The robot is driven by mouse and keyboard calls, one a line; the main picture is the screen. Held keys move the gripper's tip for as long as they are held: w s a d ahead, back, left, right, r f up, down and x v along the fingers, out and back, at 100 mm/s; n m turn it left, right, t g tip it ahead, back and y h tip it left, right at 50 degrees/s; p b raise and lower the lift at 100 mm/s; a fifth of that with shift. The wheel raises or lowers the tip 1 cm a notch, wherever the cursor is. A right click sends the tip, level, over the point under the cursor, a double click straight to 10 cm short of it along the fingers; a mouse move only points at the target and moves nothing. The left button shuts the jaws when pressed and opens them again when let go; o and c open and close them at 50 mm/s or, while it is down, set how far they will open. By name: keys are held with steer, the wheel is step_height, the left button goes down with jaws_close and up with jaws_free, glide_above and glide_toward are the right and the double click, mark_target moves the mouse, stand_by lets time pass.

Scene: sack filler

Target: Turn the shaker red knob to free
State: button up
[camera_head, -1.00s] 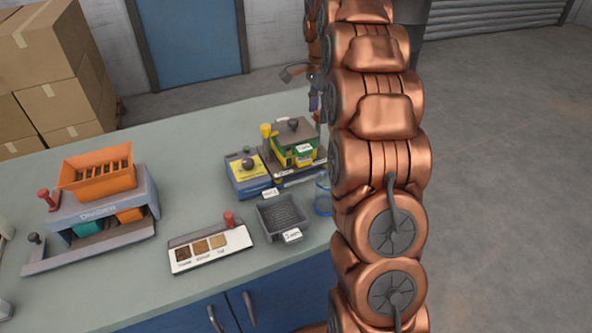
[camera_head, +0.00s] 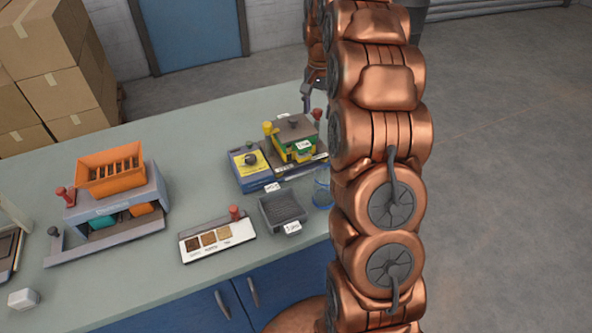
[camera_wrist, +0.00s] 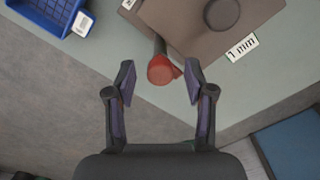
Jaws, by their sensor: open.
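The shaker (camera_head: 292,150) stands at the right part of the bench, a stack of green and yellow layers under a grey-brown lid with a dark round knob. Its red knob (camera_head: 316,114) is at its far right corner, close to my arm. My gripper (camera_head: 310,92) is just above that knob, partly hidden by my arm. In the wrist view the red knob (camera_wrist: 163,71) lies between the fingertips of my open gripper (camera_wrist: 160,78), with a gap on both sides. The lid (camera_wrist: 205,22) shows beyond it.
A blue bin (camera_wrist: 47,12) is at the wrist view's upper left. A yellow-topped blue box (camera_head: 249,168) and a grey tray (camera_head: 283,208) stand beside the shaker. Other red knobs are on the orange-bin machine (camera_head: 66,195) and sample board (camera_head: 234,212).

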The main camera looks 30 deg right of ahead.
mark_target(318, 110)
steer(key=shift+r, duration=0.15)
steer(key=shift+w+r+b, duration=0.1)
steer(key=shift+r+b, duration=0.25)
steer(key=shift+r, duration=0.05)
steer(key=shift+r+b, duration=0.9)
steer(key=shift+r, duration=2.35)
steer(key=s+a+f+n, duration=0.1)
steer(key=s+a+n, duration=0.2)
steer(key=s+a, duration=0.7)
steer(key=s+a+f+n+g, duration=0.1)
steer(key=s+a+n, duration=0.3)
steer(key=s+a, duration=0.6)
steer(key=shift+s+f+b, duration=0.45)
steer(key=shift+s+f, duration=0.05)
steer(key=shift+s, duration=1.25)
